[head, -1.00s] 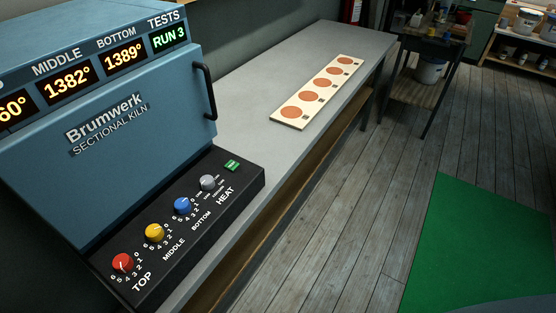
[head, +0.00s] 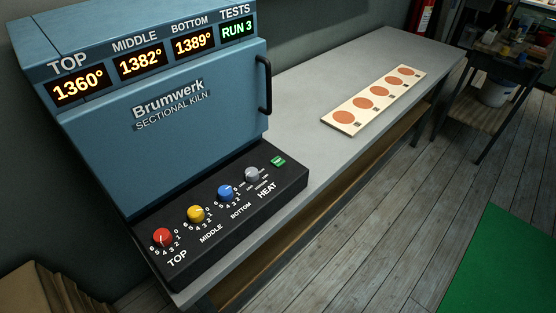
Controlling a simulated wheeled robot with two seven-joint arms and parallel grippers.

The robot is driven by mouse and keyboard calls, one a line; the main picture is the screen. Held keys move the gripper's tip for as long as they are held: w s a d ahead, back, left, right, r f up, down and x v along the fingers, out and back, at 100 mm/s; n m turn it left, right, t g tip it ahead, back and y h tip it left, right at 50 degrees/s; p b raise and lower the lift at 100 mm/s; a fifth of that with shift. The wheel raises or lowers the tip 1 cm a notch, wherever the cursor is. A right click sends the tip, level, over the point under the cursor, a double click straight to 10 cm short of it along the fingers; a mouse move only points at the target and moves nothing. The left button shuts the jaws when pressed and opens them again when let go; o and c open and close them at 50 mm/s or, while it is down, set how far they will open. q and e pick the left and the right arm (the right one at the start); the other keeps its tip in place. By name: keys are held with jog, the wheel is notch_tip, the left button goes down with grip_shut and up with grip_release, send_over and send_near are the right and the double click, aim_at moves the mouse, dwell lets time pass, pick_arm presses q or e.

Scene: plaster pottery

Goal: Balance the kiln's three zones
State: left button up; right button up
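On the black control panel (head: 240,215) are a red TOP knob (head: 161,236), a yellow MIDDLE knob (head: 195,214), a blue BOTTOM knob (head: 225,192) and a grey HEAT knob (head: 252,174). A small green button (head: 278,161) sits beyond the grey knob. The knobs' exact settings are too small to read surely. Neither gripper shows.
A pale board (head: 336,116) with several round terracotta discs lies on the grey bench (head: 300,90), right of the kiln. A dark side table (head: 490,95) and a red extinguisher (head: 421,22) stand farther back. A green mat (head: 500,265) lies on the wooden floor (head: 390,220).

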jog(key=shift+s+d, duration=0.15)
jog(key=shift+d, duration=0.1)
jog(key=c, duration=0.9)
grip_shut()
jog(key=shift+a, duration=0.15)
